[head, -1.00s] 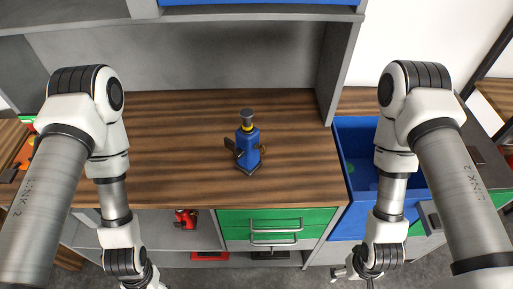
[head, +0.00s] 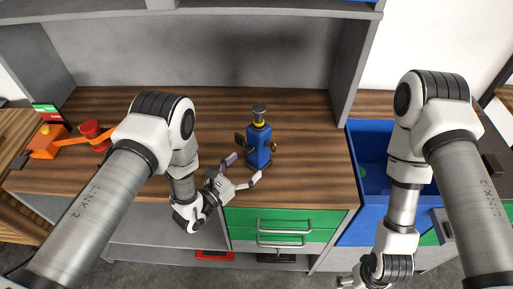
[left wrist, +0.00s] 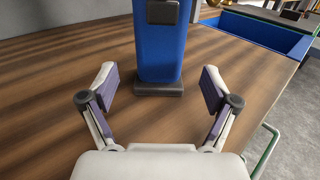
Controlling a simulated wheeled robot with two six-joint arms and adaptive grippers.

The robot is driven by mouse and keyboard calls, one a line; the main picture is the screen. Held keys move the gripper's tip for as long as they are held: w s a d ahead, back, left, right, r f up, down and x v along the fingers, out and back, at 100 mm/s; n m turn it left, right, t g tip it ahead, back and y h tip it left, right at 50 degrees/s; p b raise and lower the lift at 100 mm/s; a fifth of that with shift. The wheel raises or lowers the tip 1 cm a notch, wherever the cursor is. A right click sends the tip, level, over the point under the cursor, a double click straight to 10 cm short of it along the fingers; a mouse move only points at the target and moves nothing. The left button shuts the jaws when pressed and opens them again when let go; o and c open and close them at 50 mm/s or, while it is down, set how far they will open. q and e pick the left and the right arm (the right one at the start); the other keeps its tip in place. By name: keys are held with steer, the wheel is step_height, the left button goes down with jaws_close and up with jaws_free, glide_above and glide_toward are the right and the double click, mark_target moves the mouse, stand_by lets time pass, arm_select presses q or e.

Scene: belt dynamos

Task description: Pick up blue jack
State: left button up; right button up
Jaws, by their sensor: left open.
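The blue jack (head: 258,145) stands upright on the wooden worktop, with a dark top and a yellow ring. My left gripper (head: 244,170) is open and empty, just in front of the jack at its lower left, with its fingers pointing at it. In the left wrist view the jack's blue body (left wrist: 160,45) and dark base rise just beyond and between the two spread fingers (left wrist: 158,88), and its top is cut off. My right arm hangs at the right; its gripper (head: 350,283) is only partly in view at the bottom edge, and its jaws are unclear.
The wooden worktop (head: 310,165) is clear around the jack. Green drawers (head: 275,216) with metal handles are below its front edge. A blue bin (head: 355,215) stands at the right. An orange device (head: 45,142) and a red round object (head: 92,130) are at the left.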

mark_target(252, 159)
arm_select(q)
steer(key=x, duration=0.1)
steer(key=p+x, duration=0.1)
steer(key=x, duration=0.1)
steer(key=p+x, duration=0.1)
steer(key=x, duration=0.1)
steer(key=shift+w+d+r, duration=0.1)
steer(key=shift+w+r, duration=0.05)
steer(key=shift+r, duration=0.2)
steer(key=shift+w+d+f, duration=0.1)
steer(key=shift+w+d, duration=0.2)
steer(key=shift+w, duration=0.05)
steer(key=c, duration=1.5)
steer(key=shift+w, duration=0.1)
jaws_close()
